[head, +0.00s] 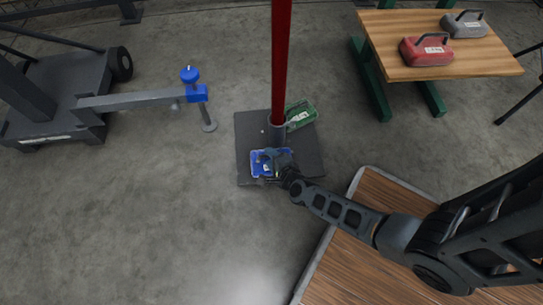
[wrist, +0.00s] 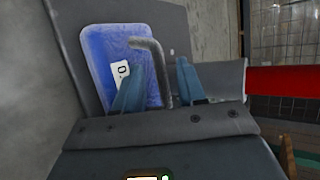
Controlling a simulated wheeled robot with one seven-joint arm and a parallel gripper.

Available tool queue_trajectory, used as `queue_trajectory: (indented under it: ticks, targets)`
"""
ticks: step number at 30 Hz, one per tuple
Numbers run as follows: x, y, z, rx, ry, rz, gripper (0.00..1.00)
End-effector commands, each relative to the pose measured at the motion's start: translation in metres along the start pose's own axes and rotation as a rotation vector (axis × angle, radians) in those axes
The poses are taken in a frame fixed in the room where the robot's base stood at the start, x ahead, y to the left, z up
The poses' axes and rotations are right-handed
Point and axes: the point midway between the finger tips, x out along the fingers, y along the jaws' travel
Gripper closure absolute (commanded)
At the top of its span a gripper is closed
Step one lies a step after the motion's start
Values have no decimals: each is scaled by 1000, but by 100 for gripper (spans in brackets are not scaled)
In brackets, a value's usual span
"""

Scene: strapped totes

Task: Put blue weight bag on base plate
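The blue weight bag (head: 257,168) lies over the near part of the dark square base plate (head: 247,128), within its outline, and appears to rest on it. In the wrist view the blue weight bag (wrist: 105,55) shows a white label and a grey bent handle. My gripper (head: 277,161) is right at the bag and covers part of it. In the wrist view my gripper (wrist: 157,68) has its two blue fingers apart, one on each side of the handle, with visible gaps. The bag's contact with the plate is partly hidden.
A red pole (head: 281,60) rises from the base plate. A green weight bag (head: 301,115) lies beside it on the plate. A wooden bench (head: 385,35) holds a red bag (head: 425,52) and a grey bag (head: 465,24). A grey stand with a blue knob (head: 190,75) is at left. Open floor lies in front.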

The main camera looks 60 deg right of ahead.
Motion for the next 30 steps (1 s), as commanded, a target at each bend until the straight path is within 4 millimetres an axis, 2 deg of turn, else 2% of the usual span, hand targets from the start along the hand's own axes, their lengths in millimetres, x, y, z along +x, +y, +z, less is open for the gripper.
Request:
queue_trajectory:
  ticks: [9, 24, 30]
  targets:
    - [-5, -3, 1, 2, -1, 0, 60]
    - [-100, -4, 1, 0, 0, 2, 60]
    - [-118, -3, 1, 1, 0, -1, 60]
